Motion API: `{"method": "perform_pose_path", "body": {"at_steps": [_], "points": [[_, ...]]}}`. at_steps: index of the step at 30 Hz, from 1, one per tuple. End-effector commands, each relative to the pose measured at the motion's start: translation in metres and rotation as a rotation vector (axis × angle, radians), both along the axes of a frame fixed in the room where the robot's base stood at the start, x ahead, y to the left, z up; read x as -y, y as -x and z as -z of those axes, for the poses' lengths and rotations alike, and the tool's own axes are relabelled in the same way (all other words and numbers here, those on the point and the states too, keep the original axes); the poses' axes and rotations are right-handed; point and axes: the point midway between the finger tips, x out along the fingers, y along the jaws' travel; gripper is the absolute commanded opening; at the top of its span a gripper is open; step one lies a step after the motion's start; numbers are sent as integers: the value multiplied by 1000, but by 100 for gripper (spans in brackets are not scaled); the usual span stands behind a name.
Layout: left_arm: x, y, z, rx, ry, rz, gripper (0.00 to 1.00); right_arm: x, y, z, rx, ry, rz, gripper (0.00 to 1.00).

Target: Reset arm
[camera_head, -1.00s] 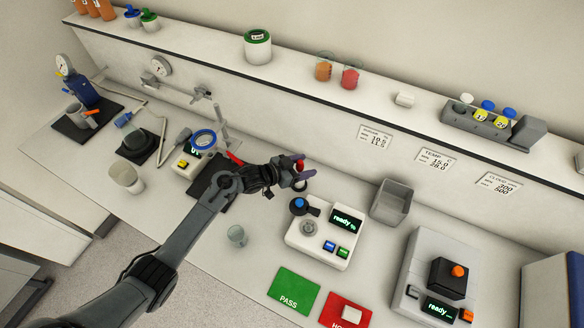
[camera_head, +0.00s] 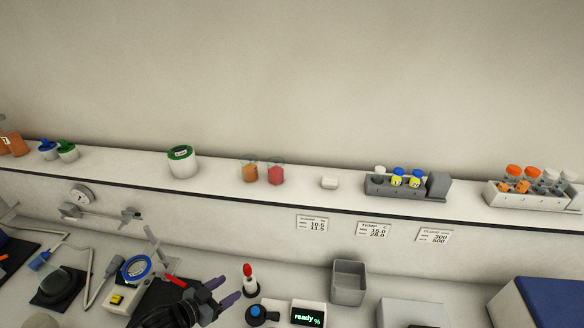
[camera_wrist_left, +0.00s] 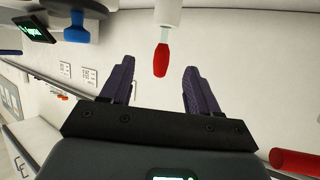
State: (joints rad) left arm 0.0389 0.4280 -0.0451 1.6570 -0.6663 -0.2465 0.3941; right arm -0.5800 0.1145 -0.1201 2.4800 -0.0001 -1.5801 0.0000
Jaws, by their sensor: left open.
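My left gripper (camera_head: 222,292) is low in the head view, over the bench, with purple fingers. In the left wrist view its two fingers (camera_wrist_left: 158,80) are spread apart with nothing between them. A white piece with a red tip (camera_head: 248,276) stands upright just right of the fingertips, beside a meter with a green "ready" display (camera_head: 308,315). In the left wrist view its red end (camera_wrist_left: 161,60) lies just beyond the fingers, apart from them. My right gripper is not in view.
A grey bin (camera_head: 348,283) stands right of the meter. A blue-ringed magnifier (camera_head: 137,268) and a red object (camera_head: 175,281) are left of the gripper. The shelf (camera_head: 220,182) behind holds jars, two beakers and racks. The wall above is clear.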

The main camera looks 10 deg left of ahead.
Motion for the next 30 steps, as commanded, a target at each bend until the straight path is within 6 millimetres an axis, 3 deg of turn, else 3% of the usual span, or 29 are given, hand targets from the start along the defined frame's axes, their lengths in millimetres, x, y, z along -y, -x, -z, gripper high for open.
{"method": "perform_pose_path", "body": {"at_steps": [5, 8, 14, 21, 22, 24, 30], "points": [[16, 43, 19, -91, -132, -116, 61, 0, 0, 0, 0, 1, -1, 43], [19, 82, 25, -188, -213, -207, 61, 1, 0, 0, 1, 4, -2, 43], [15, 177, 21, -461, -308, -361, 61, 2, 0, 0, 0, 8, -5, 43], [15, 285, -1, -791, -310, -435, 61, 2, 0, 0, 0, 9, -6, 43], [15, 294, -9, -820, -308, -436, 61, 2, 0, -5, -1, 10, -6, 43], [14, 288, -36, -804, -314, -436, 61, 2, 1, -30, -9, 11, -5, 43], [14, 287, -86, -802, -316, -435, 61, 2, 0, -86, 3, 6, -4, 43]]}}
